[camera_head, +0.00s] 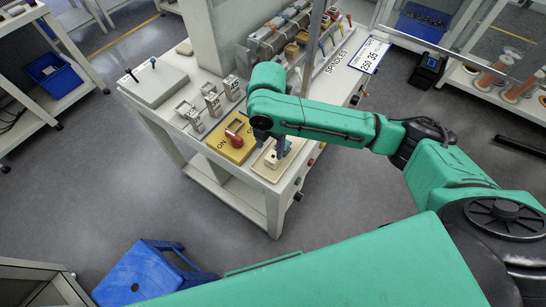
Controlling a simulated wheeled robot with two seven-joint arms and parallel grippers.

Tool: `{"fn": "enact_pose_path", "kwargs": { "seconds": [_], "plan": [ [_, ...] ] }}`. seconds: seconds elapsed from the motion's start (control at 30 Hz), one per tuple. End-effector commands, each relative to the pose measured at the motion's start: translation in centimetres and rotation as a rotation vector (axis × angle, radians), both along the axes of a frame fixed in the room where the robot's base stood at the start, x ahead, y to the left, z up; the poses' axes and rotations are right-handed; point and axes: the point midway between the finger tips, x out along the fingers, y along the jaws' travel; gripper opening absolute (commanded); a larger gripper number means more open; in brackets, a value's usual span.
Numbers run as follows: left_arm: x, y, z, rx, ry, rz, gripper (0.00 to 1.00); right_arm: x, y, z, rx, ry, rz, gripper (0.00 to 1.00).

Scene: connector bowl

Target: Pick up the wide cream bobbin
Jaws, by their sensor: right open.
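My right gripper (270,146) is over the front right corner of the white workbench (257,198), with its fingers pointing down. It is open, and part of it is hidden behind my green arm. A cream plate-like piece (266,173) lies on the bench under the fingers. A small teal and white item shows between or just behind the fingers, too small to make out. I cannot pick out the wide cream bobbin for certain; it may be hidden by the gripper. My left gripper is not in view.
A yellow box (229,151) with a red lever (234,140) stands left of the gripper. Several small metal units (213,104) and a grey box (158,85) are farther left. A machine (281,34) stands behind. A blue stool (140,277) is on the floor.

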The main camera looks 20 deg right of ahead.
Motion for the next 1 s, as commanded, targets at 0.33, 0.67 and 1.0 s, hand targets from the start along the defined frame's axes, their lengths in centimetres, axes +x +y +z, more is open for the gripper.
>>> {"fn": "enact_pose_path", "kwargs": {
  "seconds": [0.33, 0.67, 1.0],
  "plan": [
    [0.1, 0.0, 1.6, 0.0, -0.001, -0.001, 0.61, -0.1, -0.3, -5.5, -0.001, 0.001, -0.002, 0.65],
    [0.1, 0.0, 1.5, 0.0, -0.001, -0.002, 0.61, 0.0, -0.2, -7.5, 0.002, -0.004, 0.0, 0.65],
    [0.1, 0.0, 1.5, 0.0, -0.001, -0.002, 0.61, 0.0, -0.2, -7.5, 0.002, -0.004, 0.0, 0.0]
  ]
}}
